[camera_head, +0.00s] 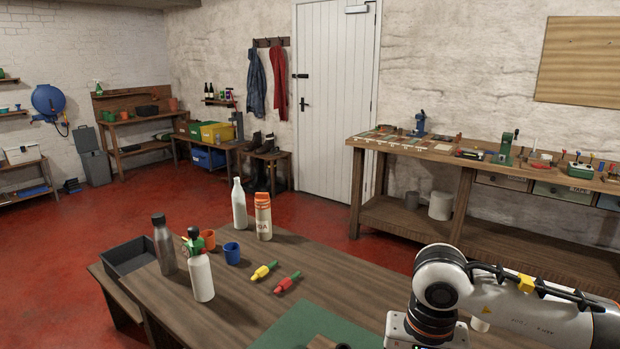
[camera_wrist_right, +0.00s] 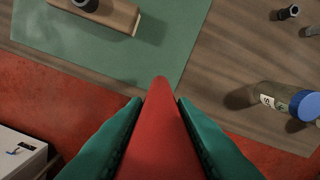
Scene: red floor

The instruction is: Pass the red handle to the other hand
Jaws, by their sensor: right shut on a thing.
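In the right wrist view my right gripper (camera_wrist_right: 158,112) has its two green fingers shut on a long red piece, the red handle (camera_wrist_right: 160,140), with a rounded tapered tip. The handle points out between the fingers, above the table's near edge. In the head view my right arm comes in at the lower right; its gripper and the handle are below the picture. My left arm and gripper are in neither view.

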